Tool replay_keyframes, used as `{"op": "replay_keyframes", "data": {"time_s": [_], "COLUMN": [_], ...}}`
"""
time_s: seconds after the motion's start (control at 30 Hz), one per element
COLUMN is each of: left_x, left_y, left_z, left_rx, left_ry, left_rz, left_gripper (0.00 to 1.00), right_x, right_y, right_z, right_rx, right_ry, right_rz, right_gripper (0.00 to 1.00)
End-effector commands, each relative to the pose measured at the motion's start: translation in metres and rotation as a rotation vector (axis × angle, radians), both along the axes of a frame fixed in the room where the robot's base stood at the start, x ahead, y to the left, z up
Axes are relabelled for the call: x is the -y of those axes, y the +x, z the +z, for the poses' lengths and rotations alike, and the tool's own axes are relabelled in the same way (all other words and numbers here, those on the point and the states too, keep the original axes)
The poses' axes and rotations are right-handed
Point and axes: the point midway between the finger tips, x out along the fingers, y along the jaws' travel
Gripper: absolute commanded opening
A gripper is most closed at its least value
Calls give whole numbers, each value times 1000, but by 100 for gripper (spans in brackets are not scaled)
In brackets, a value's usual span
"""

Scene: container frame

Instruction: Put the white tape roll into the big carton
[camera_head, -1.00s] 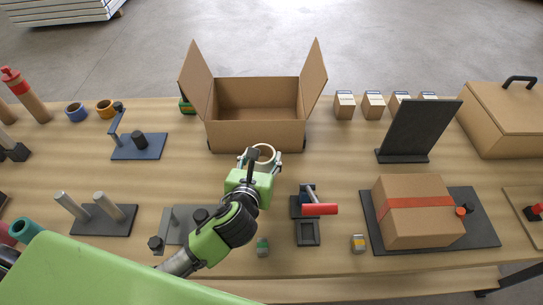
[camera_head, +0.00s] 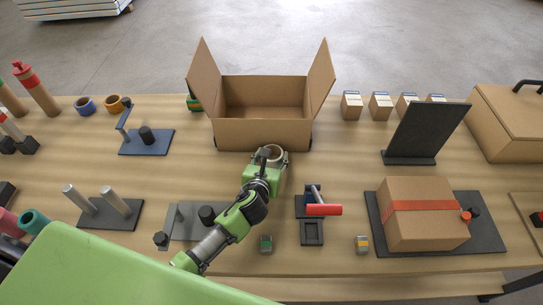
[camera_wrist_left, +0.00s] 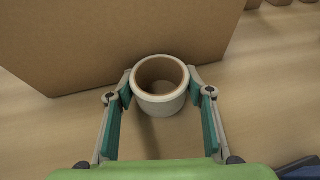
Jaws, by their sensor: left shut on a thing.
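The white tape roll (camera_head: 274,152) is held between the fingertips of my left gripper (camera_head: 268,158), in front of the big carton. In the left wrist view, the roll (camera_wrist_left: 160,86) shows its brown core facing the camera, with a finger of the left gripper (camera_wrist_left: 160,90) on each side. The big open carton (camera_head: 262,135) stands behind the roll with its flaps up and looks empty inside. Its front wall (camera_wrist_left: 110,40) fills the top of the left wrist view, just beyond the roll. My right gripper is not in view.
A red-handled tape dispenser (camera_head: 323,209) and a taped brown box (camera_head: 425,225) lie to the right. A black stand (camera_head: 425,130) and small boxes (camera_head: 352,105) are right of the carton. A blue-based stand (camera_head: 146,142) is to its left. Bare table lies around the carton's front.

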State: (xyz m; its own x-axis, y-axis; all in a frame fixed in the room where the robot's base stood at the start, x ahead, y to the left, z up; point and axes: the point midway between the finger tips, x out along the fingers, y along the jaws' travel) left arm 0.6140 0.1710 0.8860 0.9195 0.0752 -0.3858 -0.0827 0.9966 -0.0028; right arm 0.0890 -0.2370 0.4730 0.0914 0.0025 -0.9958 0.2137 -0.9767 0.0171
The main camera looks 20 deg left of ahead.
Motion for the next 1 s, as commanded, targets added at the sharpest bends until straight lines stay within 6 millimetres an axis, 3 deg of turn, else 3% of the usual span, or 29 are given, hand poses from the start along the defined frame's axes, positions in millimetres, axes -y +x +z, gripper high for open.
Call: {"op": "replay_keyframes", "data": {"time_s": [0.27,0.3,0.37,0.77,1.0], "left_x": [0,0,0,0,2], "left_y": [0,0,0,0,-31], "left_z": [-3,-3,-2,3,13], "left_rx": [1,1,0,1,-1], "left_ry": [1,1,1,0,1], "left_rz": [0,0,0,0,-2], "left_gripper": [26,53,65,65,65], "right_x": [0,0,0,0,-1], "right_y": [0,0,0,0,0], "right_z": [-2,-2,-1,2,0], "right_rx": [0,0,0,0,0], "right_ry": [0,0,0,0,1], "right_rz": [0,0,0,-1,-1], "right_gripper": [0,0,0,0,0]}}
